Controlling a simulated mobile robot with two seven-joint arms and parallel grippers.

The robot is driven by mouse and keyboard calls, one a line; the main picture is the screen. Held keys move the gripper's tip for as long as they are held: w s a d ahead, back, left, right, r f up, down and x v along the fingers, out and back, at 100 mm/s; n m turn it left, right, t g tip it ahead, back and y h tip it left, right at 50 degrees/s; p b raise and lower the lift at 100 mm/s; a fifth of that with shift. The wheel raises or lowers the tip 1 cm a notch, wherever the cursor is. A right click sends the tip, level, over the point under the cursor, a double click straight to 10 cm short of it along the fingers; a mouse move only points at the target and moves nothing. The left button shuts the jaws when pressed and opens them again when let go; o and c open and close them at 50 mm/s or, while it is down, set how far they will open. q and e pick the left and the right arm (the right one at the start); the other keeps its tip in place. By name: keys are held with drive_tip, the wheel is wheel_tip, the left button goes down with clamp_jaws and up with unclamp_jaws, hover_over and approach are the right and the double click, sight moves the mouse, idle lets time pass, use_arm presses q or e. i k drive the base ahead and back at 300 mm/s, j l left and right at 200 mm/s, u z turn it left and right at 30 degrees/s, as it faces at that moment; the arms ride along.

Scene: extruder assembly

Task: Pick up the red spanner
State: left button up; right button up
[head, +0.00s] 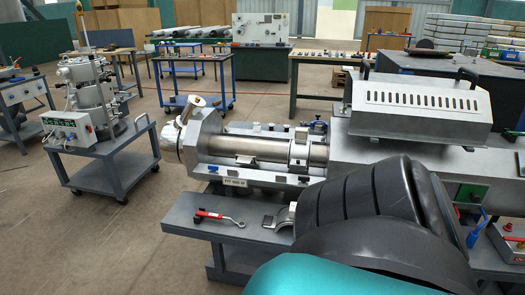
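The red spanner (215,217) lies flat on the grey bench shelf (180,217) in front of the extruder, left of the picture's middle. It has a red handle and a silver hooked end that points right. Nothing covers it. A black ribbed and teal part of my own arm fills the lower right and hides part of the bench there.
The extruder barrel (262,148) stands behind the spanner. A blue-handled tool (476,228) lies at the far right. A grey cart with a machine (95,105) stands at left. Floor between is clear.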

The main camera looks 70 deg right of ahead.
sight(211, 215)
drive_tip(key=z, duration=1.95)
drive_tip(key=i+l, duration=0.1)
drive_tip(key=l, duration=0.3)
drive_tip(key=i+l+z, duration=0.15)
drive_tip(key=l, duration=0.25)
drive_tip(key=i+l, duration=0.1)
drive_tip(key=l, duration=0.3)
